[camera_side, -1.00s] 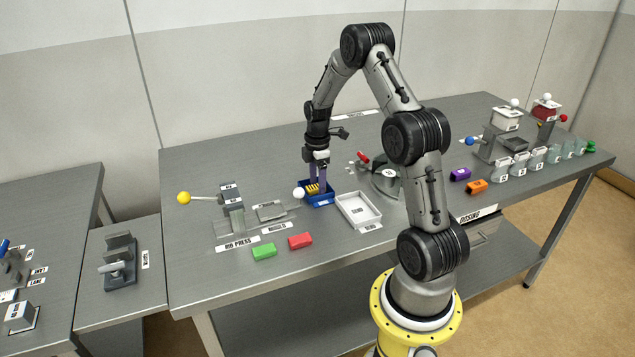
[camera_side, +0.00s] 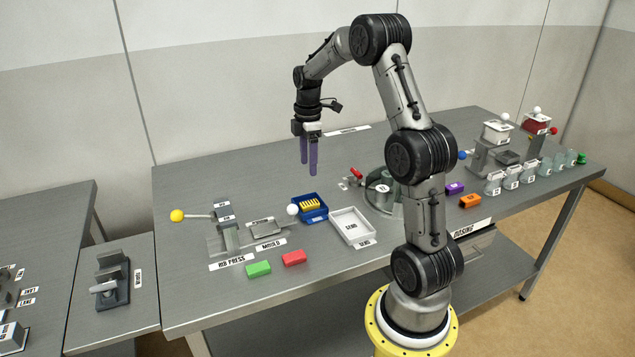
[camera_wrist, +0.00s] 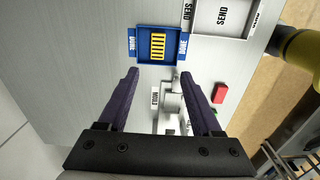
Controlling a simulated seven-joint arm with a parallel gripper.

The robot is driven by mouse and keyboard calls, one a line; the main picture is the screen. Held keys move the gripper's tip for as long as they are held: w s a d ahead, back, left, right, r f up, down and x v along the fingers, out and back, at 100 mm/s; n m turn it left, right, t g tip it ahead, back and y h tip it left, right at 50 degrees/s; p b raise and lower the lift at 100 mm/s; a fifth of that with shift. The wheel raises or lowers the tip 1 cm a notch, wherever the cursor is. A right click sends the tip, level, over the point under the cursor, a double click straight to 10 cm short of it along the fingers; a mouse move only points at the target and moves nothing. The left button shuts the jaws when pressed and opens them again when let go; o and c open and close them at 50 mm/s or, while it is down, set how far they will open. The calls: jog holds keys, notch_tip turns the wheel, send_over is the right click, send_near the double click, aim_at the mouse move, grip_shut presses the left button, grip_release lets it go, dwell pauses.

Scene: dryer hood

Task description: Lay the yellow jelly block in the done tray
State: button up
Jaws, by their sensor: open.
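The yellow jelly block (camera_side: 310,205), ribbed on top, lies inside the blue done tray (camera_side: 323,218). In the wrist view the yellow block (camera_wrist: 158,46) sits within the walls of the blue tray (camera_wrist: 143,57), whose rim carries DONE labels. My gripper (camera_side: 308,172) is open and empty, raised well above the table over the tray area. In the wrist view its two purple fingers (camera_wrist: 161,75) are wide apart with nothing between them, and the block is beyond their tips.
A white SEND tray (camera_side: 353,226) stands right of the blue tray. The rib press (camera_side: 226,229) and mould plate (camera_side: 266,228) are to the left. Green (camera_side: 258,269) and red (camera_side: 293,258) blocks lie in front. Dosing equipment (camera_side: 497,150) stands at the right end.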

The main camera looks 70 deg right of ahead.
jog(key=a+r+m+t, duration=0.1)
jog(key=a+r+m, duration=0.1)
jog(key=a+r, duration=0.8)
jog(key=s+a+m+t, duration=0.4)
jog(key=s+a+m, duration=0.2)
jog(key=s+a, duration=1)
jog(key=a, duration=0.4)
jog(key=shift+s+a+m, duration=0.2)
jog(key=shift+s+m, duration=0.1)
jog(key=shift+m, duration=0.1)
jog(key=shift+r, duration=0.1)
